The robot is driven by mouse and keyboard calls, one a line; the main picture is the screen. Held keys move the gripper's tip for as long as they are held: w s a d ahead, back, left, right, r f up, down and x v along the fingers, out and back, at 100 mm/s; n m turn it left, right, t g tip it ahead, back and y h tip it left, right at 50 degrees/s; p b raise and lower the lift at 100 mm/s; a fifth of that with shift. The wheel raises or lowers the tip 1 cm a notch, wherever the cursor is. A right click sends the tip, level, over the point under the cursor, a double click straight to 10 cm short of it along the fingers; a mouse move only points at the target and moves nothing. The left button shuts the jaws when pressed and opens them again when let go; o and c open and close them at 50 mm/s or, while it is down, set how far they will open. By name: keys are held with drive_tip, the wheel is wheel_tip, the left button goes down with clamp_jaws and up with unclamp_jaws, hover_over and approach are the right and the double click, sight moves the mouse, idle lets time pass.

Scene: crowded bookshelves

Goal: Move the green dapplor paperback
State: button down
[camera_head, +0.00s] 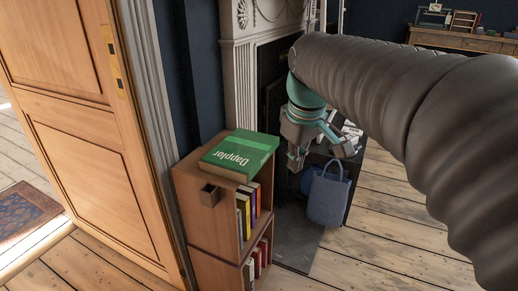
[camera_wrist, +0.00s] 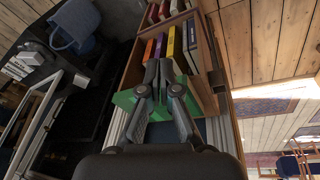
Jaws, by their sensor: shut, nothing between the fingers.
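The green Dapplor paperback (camera_head: 240,153) lies flat on top of a small wooden bookcase (camera_head: 194,178), cover up, with its white title showing. My gripper (camera_head: 294,161) is to the right of the bookcase in the head view, apart from the book. In the wrist view my gripper (camera_wrist: 158,67) has its fingers shut with nothing held. Parts of the green book (camera_wrist: 124,100) show behind the fingers there, and the fingers hide its middle.
Several upright books (camera_head: 246,208) fill the bookcase shelves. A wooden door (camera_head: 88,130) stands to the left. A blue bag (camera_head: 328,198) is on the hearth to the right, by the fireplace. Floor at right is clear.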

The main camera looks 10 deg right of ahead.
sight(269, 156)
drive_tip(key=w+d+n+g, duration=0.15)
drive_tip(key=w+n, duration=0.35)
drive_tip(key=w, duration=0.8)
drive_tip(key=w+a+f+g+b, duration=0.1)
drive_tip(key=w+a+f+b, duration=0.1)
drive_tip(key=f, duration=0.7)
drive_tip(key=shift+w+a+f, duration=0.15)
drive_tip(key=shift+w+a, duration=0.35)
drive_tip(key=shift+a, duration=0.15)
